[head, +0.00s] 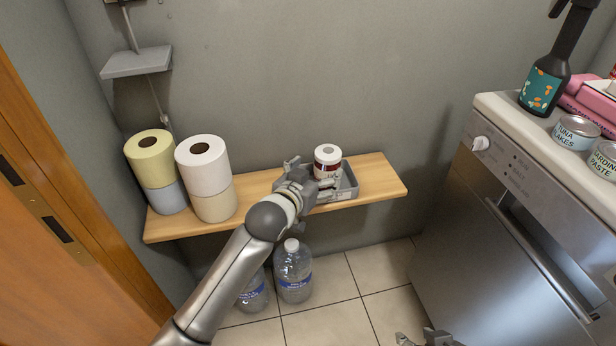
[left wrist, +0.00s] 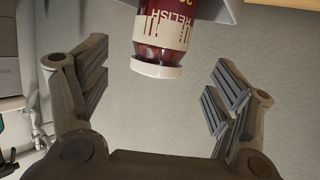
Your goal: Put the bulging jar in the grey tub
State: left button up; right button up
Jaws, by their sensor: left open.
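The jar (head: 326,168), with a white lid and a red and white label, stands upright in the grey tub (head: 349,190) on the wooden shelf. In the left wrist view the jar (left wrist: 165,32) reads "RELISH", appears lid-down and has part of the grey tub (left wrist: 219,9) behind it. My left gripper (head: 309,177) is open beside the jar, with its fingers spread to either side and clear of it in the wrist view. The tub's left part and the jar's base are hidden. My right gripper (head: 424,338) shows only partly at the bottom edge.
Toilet rolls stand stacked in two piles (head: 202,165) on the shelf's left part (head: 158,228). Water bottles (head: 293,272) stand on the floor below. A dishwasher (head: 480,230) is at right, with tins (head: 575,133) and a dark bottle (head: 543,87) on top.

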pick_arm(q)
jog(key=s+a+f+g+y, duration=0.1)
jog(key=s+a+f+g, duration=0.2)
jog(key=s, duration=0.9)
jog(key=s+a+f+n+g+y, duration=0.1)
jog(key=s+a+f+g+y, duration=0.1)
jog(key=s+a+f, duration=0.4)
jog(key=s+a+f+n+g+y, duration=0.1)
jog(key=s+a+f+g, duration=0.4)
jog(key=s, duration=1.5)
jog(key=a+y+p, duration=0.1)
jog(key=a, duration=0.2)
jog(key=shift+a+f, duration=0.15)
jog(key=shift+a, duration=0.25)
pick_arm(e)
jog(key=s+g, duration=0.1)
jog(key=s+d+f+g, duration=0.1)
jog(key=s, duration=0.3)
jog(key=shift+s+d+f+g+h, duration=0.15)
jog(key=shift+s+d+g+h, duration=0.15)
jog(key=shift+g, duration=0.1)
pick_arm(q)
jog(key=shift+w, duration=0.1)
pick_arm(e)
jog(key=shift+w, duration=0.2)
